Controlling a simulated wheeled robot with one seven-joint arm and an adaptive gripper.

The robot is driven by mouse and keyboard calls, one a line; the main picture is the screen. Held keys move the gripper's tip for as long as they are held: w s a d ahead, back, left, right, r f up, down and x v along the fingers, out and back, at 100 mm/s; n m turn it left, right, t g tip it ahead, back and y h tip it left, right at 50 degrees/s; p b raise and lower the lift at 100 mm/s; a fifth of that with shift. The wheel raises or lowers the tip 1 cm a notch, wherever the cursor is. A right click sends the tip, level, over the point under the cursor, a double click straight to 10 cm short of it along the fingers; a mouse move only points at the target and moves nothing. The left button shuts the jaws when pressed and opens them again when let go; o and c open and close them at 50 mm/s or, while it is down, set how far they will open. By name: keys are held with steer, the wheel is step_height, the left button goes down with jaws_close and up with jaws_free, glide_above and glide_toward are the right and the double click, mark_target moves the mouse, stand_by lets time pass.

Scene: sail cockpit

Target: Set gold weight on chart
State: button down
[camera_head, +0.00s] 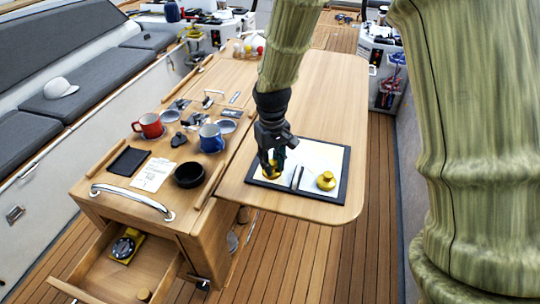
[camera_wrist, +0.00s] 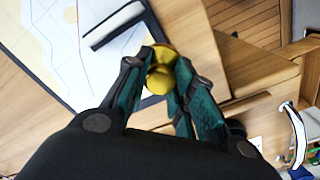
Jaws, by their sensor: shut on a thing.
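My gripper (camera_head: 273,168) is shut on a gold weight (camera_wrist: 160,77), which shows between the green fingers (camera_wrist: 157,85) in the wrist view. In the head view the held gold weight (camera_head: 268,171) is partly hidden by the fingers, at the left part of the chart (camera_head: 312,155). I cannot tell whether it touches the chart. The chart is a pale sheet in a dark frame on the wooden table; it also shows in the wrist view (camera_wrist: 65,45). A second gold weight (camera_head: 326,181) with a knob stands on the chart's right part.
An open drawer (camera_head: 120,268) juts out below.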

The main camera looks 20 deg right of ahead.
steer(key=w, duration=0.1)
steer(key=w+p, duration=0.1)
steer(key=w, duration=0.2)
steer(key=shift+w+d+f, duration=0.2)
steer(key=shift+w+d, duration=0.1)
steer(key=shift+w, duration=0.05)
steer(key=shift+f+p, duration=1.2)
steer(key=shift+f, duration=0.55)
steer(key=shift+f, duration=0.15)
steer(key=c, duration=1.2)
jaws_free()
steer(key=shift+r, duration=0.25)
step_height(320, 180, up, 12)
steer(key=b, duration=0.4)
steer(key=shift+b, duration=0.3)
steer(key=shift+f, duration=0.1)
